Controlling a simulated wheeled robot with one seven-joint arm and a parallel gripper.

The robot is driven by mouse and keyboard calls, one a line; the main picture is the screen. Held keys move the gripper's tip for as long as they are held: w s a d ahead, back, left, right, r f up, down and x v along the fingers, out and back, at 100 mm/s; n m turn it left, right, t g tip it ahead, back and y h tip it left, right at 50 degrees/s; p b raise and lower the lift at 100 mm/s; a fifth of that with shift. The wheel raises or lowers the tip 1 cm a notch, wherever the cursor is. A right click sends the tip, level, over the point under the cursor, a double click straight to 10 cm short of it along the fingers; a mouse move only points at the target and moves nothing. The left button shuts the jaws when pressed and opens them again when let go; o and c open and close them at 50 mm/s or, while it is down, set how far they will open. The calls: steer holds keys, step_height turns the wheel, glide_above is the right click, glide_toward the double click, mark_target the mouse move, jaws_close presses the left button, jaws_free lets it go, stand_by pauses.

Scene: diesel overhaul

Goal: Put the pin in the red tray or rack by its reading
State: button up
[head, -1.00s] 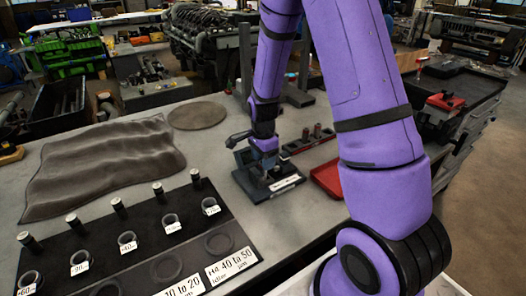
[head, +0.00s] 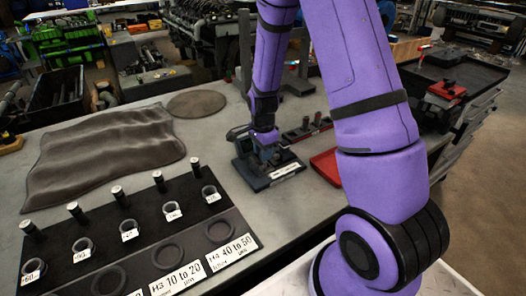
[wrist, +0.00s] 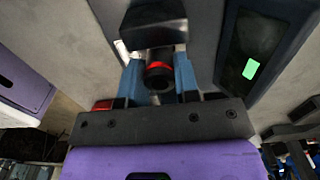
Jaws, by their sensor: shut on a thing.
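My gripper (head: 266,146) is low over a dark gauge stand (head: 252,180) with a white label on its front edge. In the wrist view, the blue fingers of my gripper (wrist: 158,76) are shut on a dark round pin (wrist: 158,82) with a red band showing. A black block (wrist: 153,24) of the stand is just beyond the fingertips; I cannot tell if the pin touches it. A dark panel with a small lit green display (wrist: 251,69) is to the right; no digits are legible. The red tray (head: 326,167) is right of the stand, partly behind my arm.
A dark rack (head: 306,132) with several upright cylinders is behind the tray. A black board (head: 160,222) at front left holds several upright pins, rings and labels, including "10 to 20" and "40 to 50". A crumpled grey cloth (head: 105,155) and round mat (head: 196,103) lie behind.

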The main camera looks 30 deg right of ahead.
steer(key=shift+r, duration=2.7)
